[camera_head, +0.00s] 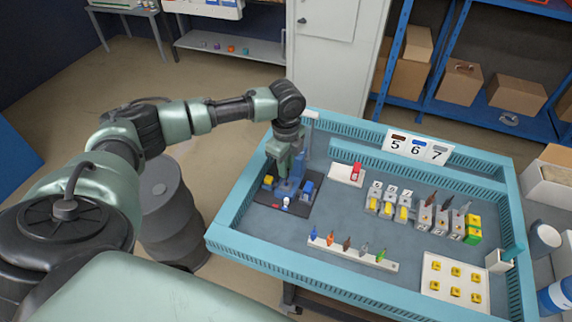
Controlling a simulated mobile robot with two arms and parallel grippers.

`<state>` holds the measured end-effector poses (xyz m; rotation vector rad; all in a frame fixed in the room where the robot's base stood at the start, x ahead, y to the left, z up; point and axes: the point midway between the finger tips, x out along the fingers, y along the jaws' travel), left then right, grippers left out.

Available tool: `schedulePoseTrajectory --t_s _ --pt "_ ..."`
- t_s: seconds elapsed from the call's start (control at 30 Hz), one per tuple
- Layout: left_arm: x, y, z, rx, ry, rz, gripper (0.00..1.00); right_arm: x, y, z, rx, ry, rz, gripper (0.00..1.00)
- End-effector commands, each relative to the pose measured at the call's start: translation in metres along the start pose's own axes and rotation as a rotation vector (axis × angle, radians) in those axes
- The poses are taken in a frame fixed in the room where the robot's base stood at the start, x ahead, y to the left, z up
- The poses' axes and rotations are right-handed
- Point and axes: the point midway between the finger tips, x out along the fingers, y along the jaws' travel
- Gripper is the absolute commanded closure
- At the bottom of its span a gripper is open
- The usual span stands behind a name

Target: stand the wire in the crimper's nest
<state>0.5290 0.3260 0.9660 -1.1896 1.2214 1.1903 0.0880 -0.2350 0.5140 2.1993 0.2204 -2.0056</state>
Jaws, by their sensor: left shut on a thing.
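My left gripper (285,186) is low over the dark mat (267,198) at the table's left end. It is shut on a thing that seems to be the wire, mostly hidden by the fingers. The crimper (297,168) appears as a blue-grey upright device close beside and behind the gripper. Its nest is too small and covered to make out, so I cannot tell whether the wire touches it. A small white piece with a blue top (286,202) shows just below the fingers. My right gripper is not in view.
A white rack (340,250) holds several coloured pieces at the front. Numbered blocks (425,215) stand to the right. A white tray (455,273) holds yellow pieces. A red piece (357,170) sits on a white block. A raised turquoise rim (300,276) borders the table. The middle has free room.

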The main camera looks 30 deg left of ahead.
Motion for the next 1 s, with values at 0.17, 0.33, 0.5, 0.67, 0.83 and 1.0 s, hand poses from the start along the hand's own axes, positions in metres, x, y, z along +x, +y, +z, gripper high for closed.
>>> schedulePoseTrajectory --t_s 0.17,0.33,0.5,0.67,0.83,1.0 --pt "0.0003 -0.0001 -0.0001 0.001 0.0 0.0 1.0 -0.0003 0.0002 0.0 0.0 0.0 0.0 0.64" --pt "0.0003 -0.0001 -0.0001 0.001 0.0 0.0 1.0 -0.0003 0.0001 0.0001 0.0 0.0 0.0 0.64" --pt "0.0015 0.0001 -0.0003 0.001 0.0 0.0 1.0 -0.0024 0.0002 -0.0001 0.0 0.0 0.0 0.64" --pt "0.0051 0.0003 -0.0003 0.002 0.0 0.001 1.0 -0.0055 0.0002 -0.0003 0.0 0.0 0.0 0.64" --pt "0.0067 0.0002 0.0001 0.002 -0.001 0.0 1.0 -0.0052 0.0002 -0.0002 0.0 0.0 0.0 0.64" --pt "0.0066 0.0001 0.0001 0.001 -0.001 0.0 1.0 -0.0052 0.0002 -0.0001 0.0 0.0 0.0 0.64"
